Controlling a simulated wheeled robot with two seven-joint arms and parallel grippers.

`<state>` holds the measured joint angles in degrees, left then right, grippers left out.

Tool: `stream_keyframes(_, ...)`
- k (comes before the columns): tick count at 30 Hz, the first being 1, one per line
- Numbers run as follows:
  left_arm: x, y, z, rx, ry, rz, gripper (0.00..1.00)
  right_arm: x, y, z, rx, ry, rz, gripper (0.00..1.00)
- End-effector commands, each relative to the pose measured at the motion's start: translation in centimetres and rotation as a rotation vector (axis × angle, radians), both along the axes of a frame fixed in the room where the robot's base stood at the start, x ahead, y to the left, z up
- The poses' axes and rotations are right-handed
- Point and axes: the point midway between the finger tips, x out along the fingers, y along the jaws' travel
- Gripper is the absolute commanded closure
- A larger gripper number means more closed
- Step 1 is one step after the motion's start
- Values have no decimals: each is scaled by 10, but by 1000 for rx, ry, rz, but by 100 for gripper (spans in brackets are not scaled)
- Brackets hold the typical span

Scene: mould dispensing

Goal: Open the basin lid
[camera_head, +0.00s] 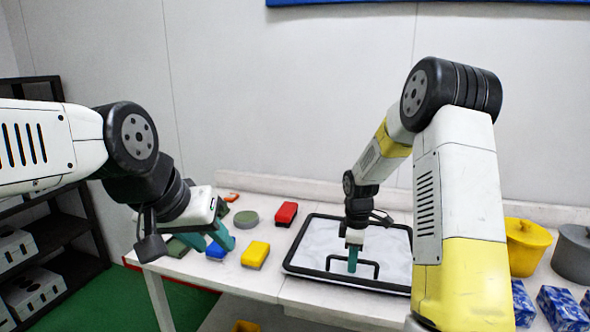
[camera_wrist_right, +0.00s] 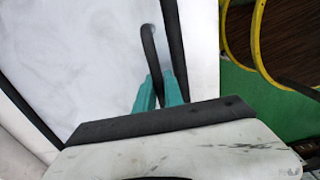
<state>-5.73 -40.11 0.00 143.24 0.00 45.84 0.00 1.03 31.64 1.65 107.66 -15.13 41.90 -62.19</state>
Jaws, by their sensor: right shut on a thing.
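The basin lid (camera_head: 318,243) is a pale, marbled panel with a black rim, lying flat on the white table. A black bar handle (camera_head: 368,264) stands on it near its front edge; the handle also shows in the right wrist view (camera_wrist_right: 150,50). My right gripper (camera_head: 353,266) points down at the handle. In the right wrist view its teal fingers (camera_wrist_right: 160,92) are shut around the handle's bar. The basin under the lid is hidden. My left gripper (camera_head: 224,240) hangs over the left part of the table, away from the lid, its teal fingers apart and nothing seen between them.
A red block (camera_head: 286,213), a yellow block (camera_head: 255,254), a blue block (camera_head: 215,251) and a round green piece (camera_head: 246,219) lie left of the lid. A yellow pot (camera_head: 527,246), a grey pot (camera_head: 573,254) and blue patterned boxes (camera_head: 562,308) stand at the right.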

Motion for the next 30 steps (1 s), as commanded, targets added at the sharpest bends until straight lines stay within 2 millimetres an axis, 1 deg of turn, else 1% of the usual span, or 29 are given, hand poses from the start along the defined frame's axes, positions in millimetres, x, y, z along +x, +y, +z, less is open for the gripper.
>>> stream_keyframes(1, 0, 0, 0, 0, 0, 0, 64, 3, -1, 8, 0, -7, -1, 100)
stream_keyframes(6, 0, 0, 0, 0, 0, 0, 64, 6, -2, 21, 0, -7, -1, 100)
stream_keyframes(18, 0, 0, 0, 0, 0, 0, 64, 8, -2, 26, 0, -6, 0, 100)
stream_keyframes(27, 0, 0, 0, 0, 0, 0, 64, 19, -6, 57, -1, -9, 0, 100)
stream_keyframes(30, 0, 0, 0, 0, 0, 0, 64, 21, -6, 63, -1, -9, -1, 100)
